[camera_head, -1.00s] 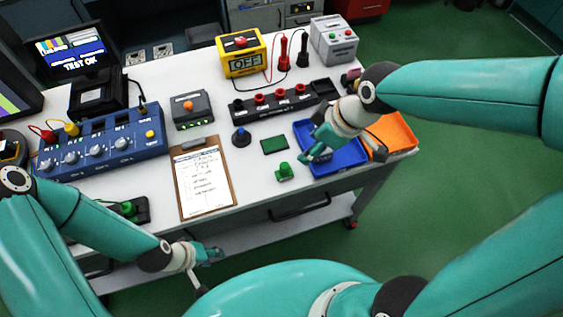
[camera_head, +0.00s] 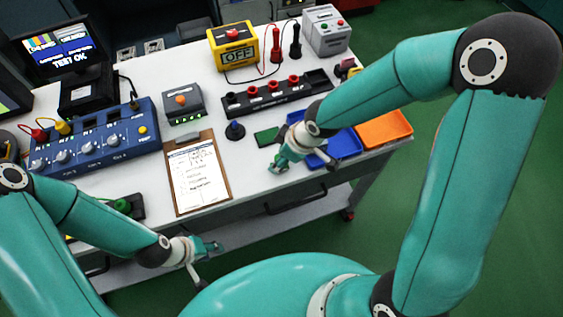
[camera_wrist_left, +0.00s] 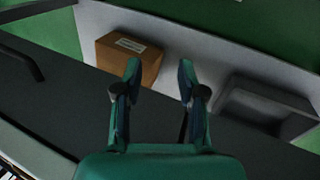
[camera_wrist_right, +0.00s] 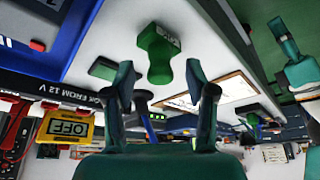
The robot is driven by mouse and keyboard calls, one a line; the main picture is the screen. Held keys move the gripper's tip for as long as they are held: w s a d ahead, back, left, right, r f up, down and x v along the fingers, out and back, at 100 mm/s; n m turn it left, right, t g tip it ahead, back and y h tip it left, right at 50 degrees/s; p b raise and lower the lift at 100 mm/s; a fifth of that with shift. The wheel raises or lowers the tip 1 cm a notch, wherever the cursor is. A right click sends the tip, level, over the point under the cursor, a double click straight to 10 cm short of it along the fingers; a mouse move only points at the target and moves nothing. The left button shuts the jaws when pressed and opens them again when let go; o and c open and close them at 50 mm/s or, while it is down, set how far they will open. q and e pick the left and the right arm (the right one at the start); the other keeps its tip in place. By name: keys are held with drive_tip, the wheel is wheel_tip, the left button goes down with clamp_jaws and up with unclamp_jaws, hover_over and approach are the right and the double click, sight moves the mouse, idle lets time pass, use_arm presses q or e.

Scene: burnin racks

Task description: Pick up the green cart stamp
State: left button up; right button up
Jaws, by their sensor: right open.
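The green stamp (camera_wrist_right: 158,50) shows in the right wrist view, on the white bench top, just ahead of and between the fingertips of my right gripper (camera_wrist_right: 158,74). A gap shows on both sides of it. In the head view my right gripper (camera_head: 279,164) is over the bench's front edge and hides the stamp. It is open and empty. My left gripper (camera_head: 211,247) is low in front of the bench, open and empty; the left wrist view also shows its parted fingers (camera_wrist_left: 158,72).
A green pad (camera_head: 266,136), a blue-black knobbed piece (camera_head: 235,130) and a clipboard (camera_head: 199,176) lie near the right gripper. A blue tray (camera_head: 347,146) and an orange tray (camera_head: 386,129) are to the right. A cardboard box (camera_wrist_left: 128,60) shows in the left wrist view.

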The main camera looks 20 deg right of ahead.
drive_tip(key=shift+w+a+f, duration=0.2)
drive_tip(key=shift+f, duration=0.45)
clamp_jaws()
drive_tip(key=shift+r, duration=0.2)
drive_tip(key=shift+r+p, duration=0.35)
drive_tip(key=shift+r, duration=0.25)
wheel_tip(320, 180, up, 4)
drive_tip(key=shift+r+p, duration=0.2)
drive_tip(key=shift+p, duration=0.55)
wheel_tip(320, 180, up, 14)
drive_tip(key=shift+b, duration=0.3)
